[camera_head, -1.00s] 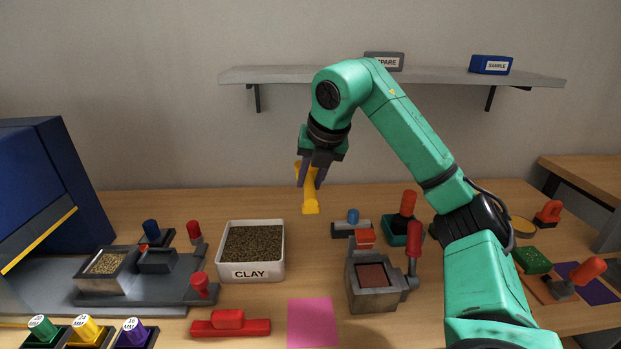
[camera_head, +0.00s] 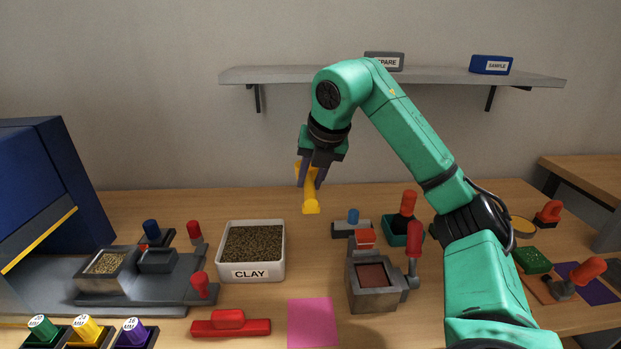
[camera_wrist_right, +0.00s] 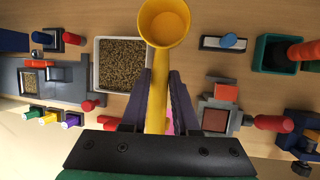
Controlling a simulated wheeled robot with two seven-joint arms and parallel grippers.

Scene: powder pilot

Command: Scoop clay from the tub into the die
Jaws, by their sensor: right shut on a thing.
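The white tub labelled CLAY (camera_head: 251,273) stands left of centre on the table, filled with brown-green granules. It also shows in the right wrist view (camera_wrist_right: 97,65). The grey die (camera_head: 373,299) stands right of the tub, with a reddish-brown surface inside its square opening; it also shows in the right wrist view (camera_wrist_right: 205,129). My right gripper (camera_head: 313,178) is shut on a yellow scoop (camera_head: 311,204), held above the table behind the tub and die. In the right wrist view the scoop's round cup (camera_wrist_right: 164,22) looks empty. My left gripper is not in view.
A pink sheet (camera_head: 312,322) and a red block with a grip (camera_head: 231,324) lie in front. A grey fixture (camera_head: 160,284) stands left of the tub. A red-handled tool in a green holder (camera_head: 402,230) stands behind the die. A shelf (camera_head: 430,76) hangs on the wall.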

